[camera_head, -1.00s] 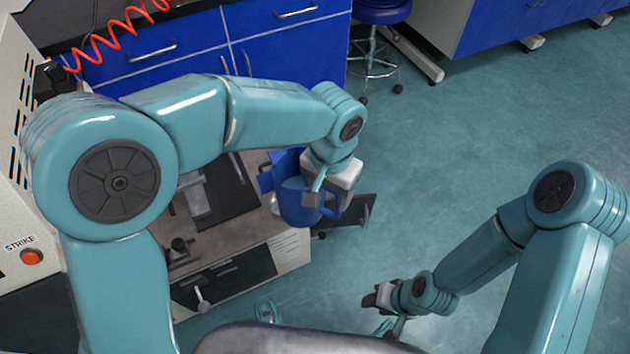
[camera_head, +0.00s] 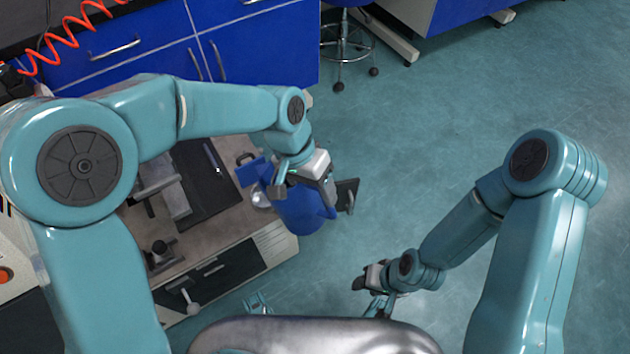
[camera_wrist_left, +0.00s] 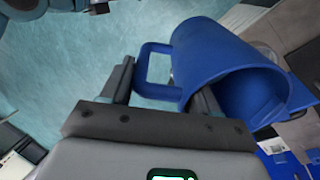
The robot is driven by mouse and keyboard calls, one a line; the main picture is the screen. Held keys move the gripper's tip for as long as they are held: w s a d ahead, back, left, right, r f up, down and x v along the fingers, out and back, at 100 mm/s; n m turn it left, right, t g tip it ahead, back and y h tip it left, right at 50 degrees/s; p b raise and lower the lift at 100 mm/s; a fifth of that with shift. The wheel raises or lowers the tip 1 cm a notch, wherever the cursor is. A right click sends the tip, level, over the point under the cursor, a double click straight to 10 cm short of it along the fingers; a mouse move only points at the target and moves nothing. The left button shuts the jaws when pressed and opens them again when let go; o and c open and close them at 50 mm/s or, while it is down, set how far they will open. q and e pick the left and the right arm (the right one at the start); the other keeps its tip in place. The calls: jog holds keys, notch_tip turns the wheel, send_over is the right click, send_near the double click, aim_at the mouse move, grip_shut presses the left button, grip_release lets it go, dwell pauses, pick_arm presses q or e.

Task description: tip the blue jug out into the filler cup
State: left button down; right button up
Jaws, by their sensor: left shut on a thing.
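The blue jug (camera_head: 303,212) is held over the right edge of the bench by my left gripper (camera_head: 302,178). In the left wrist view the jug (camera_wrist_left: 215,58) is tilted well over, its open mouth facing the lower right. Its handle lies between my left fingers (camera_wrist_left: 162,92), which are shut on it. A small pale round thing (camera_head: 260,196), perhaps the filler cup, shows beside the jug on the bench; the jug and gripper hide part of this area. No contents show leaving the jug. My right gripper (camera_head: 368,280) is low and away from the bench; its jaws are too small to read.
The bench (camera_head: 215,222) carries a black mat (camera_head: 205,170) and metal fittings. A blue object (camera_head: 252,171) lies by the jug. Blue cabinets (camera_head: 130,55) stand behind.

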pick_arm(q)
jog(key=shift+w+a+f+h+b, duration=0.1)
jog(key=shift+f+h+b, duration=0.4)
jog(key=shift+f+h, duration=0.15)
jog(key=shift+f+g+h, duration=0.15)
jog(key=shift+g+h, duration=0.1)
jog(key=shift+g, duration=0.15)
jog(key=shift+r, duration=0.25)
jog(key=shift+w+a+f+b, duration=0.1)
jog(key=shift+a+f+b, duration=0.05)
jog(key=shift+f+b, duration=0.15)
jog(key=shift+a+h, duration=0.1)
jog(key=shift+h, duration=0.5)
jog(key=shift+r+g, duration=0.1)
jog(key=shift+g, duration=0.2)
